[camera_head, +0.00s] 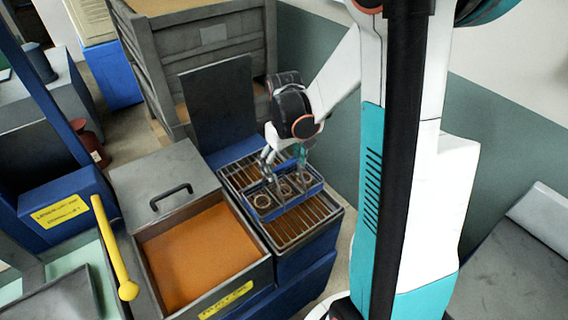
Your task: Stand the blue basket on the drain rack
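The blue basket (263,214) is a low open box with several metal rings in it. It is over the middle of the drain rack (297,225), a metal grate on a blue unit. The basket looks level; I cannot tell whether it rests on the bars or hangs just above them. My gripper (284,166) points down at the back part of the basket. Its fingers seem spread apart at the basket, but the contact is too small to make out. Part of the rack is hidden under the basket and my gripper.
A dark upright panel (220,100) and a grey crate (200,45) stand behind. A yellow-handled tool (113,245) is at the left. The rack's front bars are clear.

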